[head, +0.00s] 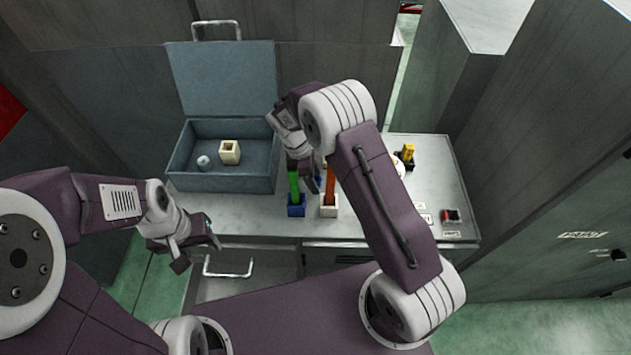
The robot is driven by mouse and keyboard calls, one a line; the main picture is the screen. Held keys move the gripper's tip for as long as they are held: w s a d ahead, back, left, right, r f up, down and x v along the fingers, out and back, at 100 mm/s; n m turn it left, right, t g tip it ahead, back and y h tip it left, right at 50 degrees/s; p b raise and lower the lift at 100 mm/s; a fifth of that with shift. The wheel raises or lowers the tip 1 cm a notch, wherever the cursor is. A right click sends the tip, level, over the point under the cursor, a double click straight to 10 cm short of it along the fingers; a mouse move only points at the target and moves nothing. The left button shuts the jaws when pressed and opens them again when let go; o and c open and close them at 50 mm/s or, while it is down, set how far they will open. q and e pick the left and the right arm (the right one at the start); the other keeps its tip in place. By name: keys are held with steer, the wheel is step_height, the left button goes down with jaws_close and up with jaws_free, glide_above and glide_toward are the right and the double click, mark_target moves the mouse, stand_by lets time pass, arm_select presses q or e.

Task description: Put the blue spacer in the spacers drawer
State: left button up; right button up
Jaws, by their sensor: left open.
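A blue square block (296,210) stands on the counter with a green upright piece (293,183) rising from it; it looks like the blue spacer. My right gripper (311,183) points down just above and behind it, beside the green piece. Its fingers are partly hidden, so I cannot tell whether it is open or holds anything. My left gripper (198,253) is open and empty at the counter's front edge, near a drawer handle (228,272) below. No drawer label is readable, and I cannot tell whether that drawer is open.
A white block (329,211) with an orange upright piece stands right of the blue block. An open blue-grey case (225,184) holds a cream hollow block (229,153) and a small grey piece (204,162). A yellow-black item (407,155) and a red-black item (451,215) lie at right.

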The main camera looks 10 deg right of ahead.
jaws_close()
steer(key=shift+r, duration=0.1)
step_height(320, 180, up, 18)
stand_by(0.3)
